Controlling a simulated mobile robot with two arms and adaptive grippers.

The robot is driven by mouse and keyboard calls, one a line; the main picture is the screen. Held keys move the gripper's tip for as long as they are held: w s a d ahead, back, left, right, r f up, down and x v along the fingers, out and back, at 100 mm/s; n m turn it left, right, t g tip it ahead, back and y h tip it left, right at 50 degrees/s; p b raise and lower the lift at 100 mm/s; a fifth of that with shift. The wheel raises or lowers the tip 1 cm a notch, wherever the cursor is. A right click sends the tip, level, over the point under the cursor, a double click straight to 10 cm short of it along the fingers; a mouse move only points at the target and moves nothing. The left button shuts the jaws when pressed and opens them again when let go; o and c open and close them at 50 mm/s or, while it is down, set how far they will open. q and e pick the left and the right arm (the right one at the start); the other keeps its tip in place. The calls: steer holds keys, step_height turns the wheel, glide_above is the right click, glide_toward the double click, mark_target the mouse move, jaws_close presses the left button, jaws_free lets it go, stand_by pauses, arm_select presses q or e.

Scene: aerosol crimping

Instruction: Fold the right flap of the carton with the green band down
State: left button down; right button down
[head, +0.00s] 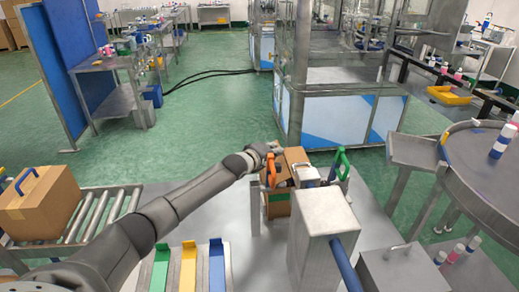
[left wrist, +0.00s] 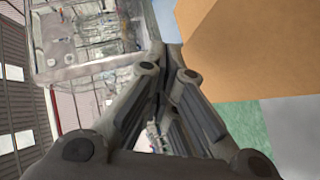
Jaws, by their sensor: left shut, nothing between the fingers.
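The brown carton (head: 277,205) with the green band stands on the grey table, just beyond the end of my left arm in the head view. A raised brown flap (head: 296,156) shows at its top; the carton's other flaps are partly hidden. My left gripper (head: 272,150) is at the carton's upper left, shut and empty. In the left wrist view its fingertips (left wrist: 173,50) are together beside a large brown cardboard panel (left wrist: 250,45); whether they touch it I cannot tell. My right gripper is not in view.
Another carton (head: 40,205) sits on the roller conveyor (head: 95,215) at left. Coloured strips (head: 188,265) lie at the front.

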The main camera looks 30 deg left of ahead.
arm_select(q)
steer(key=shift+w+d+f, duration=0.15)
steer(key=shift+w+d, duration=0.2)
steer(key=shift+d, duration=0.1)
steer(key=shift+w+d+f+m+g+y+p, duration=0.3)
steer(key=shift+m+g+p, duration=0.1)
steer(key=shift+g+p, duration=0.1)
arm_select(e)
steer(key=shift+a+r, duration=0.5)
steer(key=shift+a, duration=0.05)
arm_select(q)
steer(key=shift+s, duration=0.1)
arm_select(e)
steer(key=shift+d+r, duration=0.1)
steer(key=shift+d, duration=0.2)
arm_select(q)
steer(key=shift+s+a+f+p, duration=0.1)
steer(key=shift+s+a+p, duration=0.3)
steer(key=shift+a, duration=0.25)
step_height(320, 180, up, 10)
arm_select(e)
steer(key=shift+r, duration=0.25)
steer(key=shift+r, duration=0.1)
